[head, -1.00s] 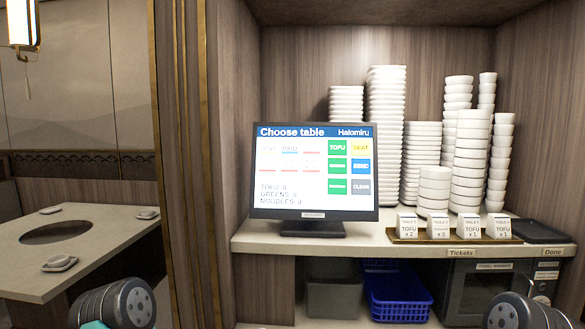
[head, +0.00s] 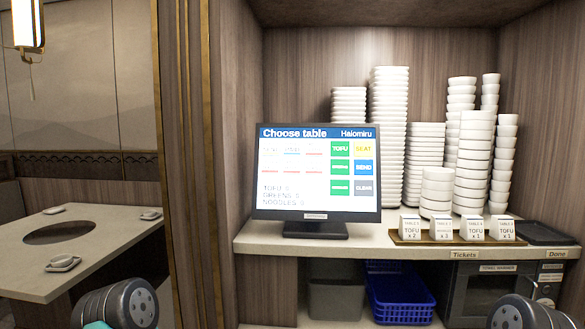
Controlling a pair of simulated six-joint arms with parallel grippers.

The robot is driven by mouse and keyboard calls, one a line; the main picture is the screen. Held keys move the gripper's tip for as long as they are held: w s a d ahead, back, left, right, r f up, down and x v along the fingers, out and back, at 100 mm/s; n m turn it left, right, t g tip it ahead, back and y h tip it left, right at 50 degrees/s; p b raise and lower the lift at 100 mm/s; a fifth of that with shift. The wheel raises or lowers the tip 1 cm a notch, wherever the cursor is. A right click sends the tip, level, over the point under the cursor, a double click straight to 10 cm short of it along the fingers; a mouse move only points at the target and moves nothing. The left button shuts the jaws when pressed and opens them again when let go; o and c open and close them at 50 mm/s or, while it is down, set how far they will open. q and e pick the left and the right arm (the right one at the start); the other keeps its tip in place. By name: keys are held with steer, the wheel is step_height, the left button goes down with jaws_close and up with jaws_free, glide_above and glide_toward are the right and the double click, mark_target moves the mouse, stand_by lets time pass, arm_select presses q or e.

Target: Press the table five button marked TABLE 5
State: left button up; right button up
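A touch-screen monitor (head: 316,172) stands on the counter, headed "Choose table". Its left part holds a white panel with two rows of small table cells, whose labels are too faint to read, so I cannot tell which is TABLE 5. Below them are lines TOFU, GREENS and NOODLES. On its right are green buttons, a yellow SEAT button (head: 363,149), a blue SEND button (head: 363,167) and a grey CLEAR button (head: 364,187). Parts of my arms show at the bottom left and bottom right edges. Neither gripper's fingers are in view, and nothing of mine touches the screen.
A tray (head: 400,240) of ticket cards stands on the counter (head: 350,243) right of the monitor. Tall stacks of white bowls (head: 386,135) stand behind. Below are a blue basket (head: 401,300), a grey bin (head: 335,300) and a towel warmer (head: 490,290). A dining table (head: 110,225) is at left.

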arm_select(q)
jaws_close()
stand_by(1.4)
